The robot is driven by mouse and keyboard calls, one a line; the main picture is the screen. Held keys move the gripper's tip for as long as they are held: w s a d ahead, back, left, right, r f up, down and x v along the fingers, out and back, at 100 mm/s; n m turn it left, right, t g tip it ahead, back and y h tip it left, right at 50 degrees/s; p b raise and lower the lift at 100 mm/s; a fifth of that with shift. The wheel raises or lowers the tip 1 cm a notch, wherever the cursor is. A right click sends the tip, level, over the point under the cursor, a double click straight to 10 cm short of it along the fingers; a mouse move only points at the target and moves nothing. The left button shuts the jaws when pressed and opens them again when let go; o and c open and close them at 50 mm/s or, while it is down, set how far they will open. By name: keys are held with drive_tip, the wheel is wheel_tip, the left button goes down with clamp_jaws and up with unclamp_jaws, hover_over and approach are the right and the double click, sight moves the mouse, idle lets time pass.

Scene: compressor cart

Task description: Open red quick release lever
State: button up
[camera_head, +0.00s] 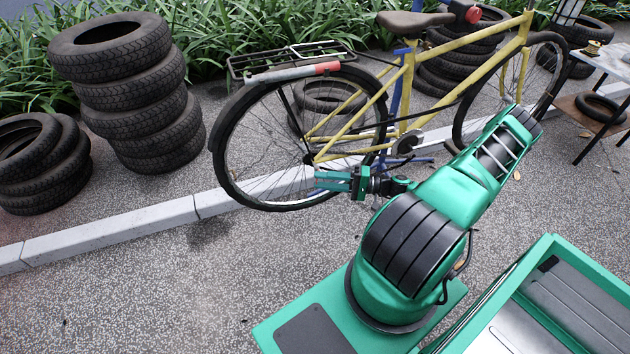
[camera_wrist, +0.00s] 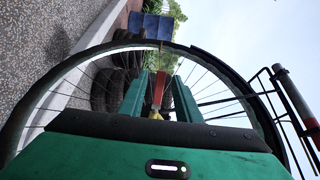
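The red quick release lever (camera_wrist: 159,88) shows in the wrist view near the rear wheel's hub, with a yellowish part at its near end. My gripper (camera_wrist: 160,82) is open, with one green finger on each side of the lever. Small gaps show between the lever and the fingers, so contact is not visible. In the head view my gripper (camera_head: 320,181) is at the lower part of the yellow bicycle's (camera_head: 345,128) rear wheel (camera_head: 236,178). The lever is too small and too covered by the fingers there to make out clearly.
A rear rack (camera_head: 292,62) sits above the wheel. Tyre stacks stand at the left (camera_head: 135,90) and behind the bicycle (camera_head: 445,75). A kerb (camera_head: 130,225) runs behind the wheel. A low table (camera_head: 605,60) is at the right. The pavement at the front left is clear.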

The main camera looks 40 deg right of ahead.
drive_tip(key=shift+x, duration=1.25)
drive_tip(key=shift+c, duration=0.5)
clamp_jaws()
drive_tip(key=shift+d, duration=0.1)
drive_tip(key=shift+s+d+f+n+g+y, duration=0.15)
drive_tip(key=shift+d+n+g+y, duration=0.45)
drive_tip(key=shift+n+g, duration=0.7)
drive_tip(key=shift+s+d+r+n+g+y, duration=0.1)
drive_tip(key=shift+s+d+n+g+y, duration=0.2)
drive_tip(key=shift+n+g+y, duration=1.05)
drive_tip(key=shift+s+d+f+n+g+y, duration=0.1)
drive_tip(key=shift+d+n+g+y, duration=0.4)
drive_tip(key=shift+g, duration=1.35)
